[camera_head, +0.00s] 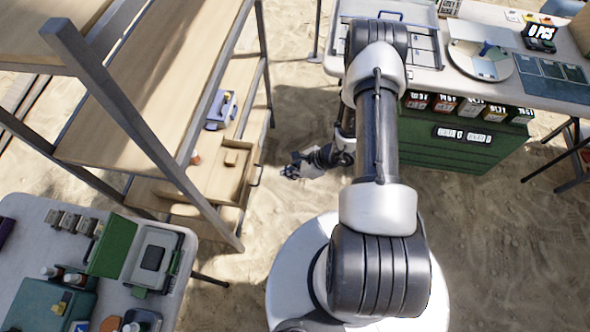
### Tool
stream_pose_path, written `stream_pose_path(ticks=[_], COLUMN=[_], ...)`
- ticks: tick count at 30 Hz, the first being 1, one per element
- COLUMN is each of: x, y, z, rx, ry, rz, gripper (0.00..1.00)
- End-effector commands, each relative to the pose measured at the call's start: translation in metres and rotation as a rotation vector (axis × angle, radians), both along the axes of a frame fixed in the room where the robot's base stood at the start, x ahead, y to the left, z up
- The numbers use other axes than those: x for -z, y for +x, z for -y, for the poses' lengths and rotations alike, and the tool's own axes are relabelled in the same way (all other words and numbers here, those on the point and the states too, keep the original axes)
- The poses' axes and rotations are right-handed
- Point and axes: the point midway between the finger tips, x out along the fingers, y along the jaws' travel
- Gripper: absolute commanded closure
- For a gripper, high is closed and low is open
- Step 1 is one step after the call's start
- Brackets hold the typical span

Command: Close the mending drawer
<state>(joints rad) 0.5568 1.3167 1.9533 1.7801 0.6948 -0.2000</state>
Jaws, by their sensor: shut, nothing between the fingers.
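A wooden drawer-like box (222,192) sits low in the shelving rack, with a small block on its front part. I can read no label on it, so I cannot tell whether it is the mending drawer or how far out it stands. My gripper (286,173) is shut and empty, low above the sand, just right of the rack. It points left toward the rack and appears apart from the wooden box. A green cabinet (440,152) with labels stands under the far right table; no drawer of it visibly sticks out.
The metal-framed rack (130,120) has a post between me and the box. A table with an open green case (112,245) is at the lower left. A table (430,78) with trays is at the upper right. Bare sand lies between rack and cabinet.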

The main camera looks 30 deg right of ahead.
Motion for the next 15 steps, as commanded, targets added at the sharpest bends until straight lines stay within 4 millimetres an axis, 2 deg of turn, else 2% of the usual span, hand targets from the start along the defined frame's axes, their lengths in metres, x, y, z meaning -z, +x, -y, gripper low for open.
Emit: stream_pose_path(ticks=[1,6,10,15], x=[0.013,0.037,0.038,0.040], y=[0.004,0.017,0.029,0.036], z=[-0.008,-0.026,-0.041,-0.051], rx=[-0.005,-0.006,-0.004,-0.002], ry=[0.001,0.000,-0.001,-0.001], rz=[-0.001,0.001,0.001,0.001], gripper=[1.00,1.00,1.00,1.00])
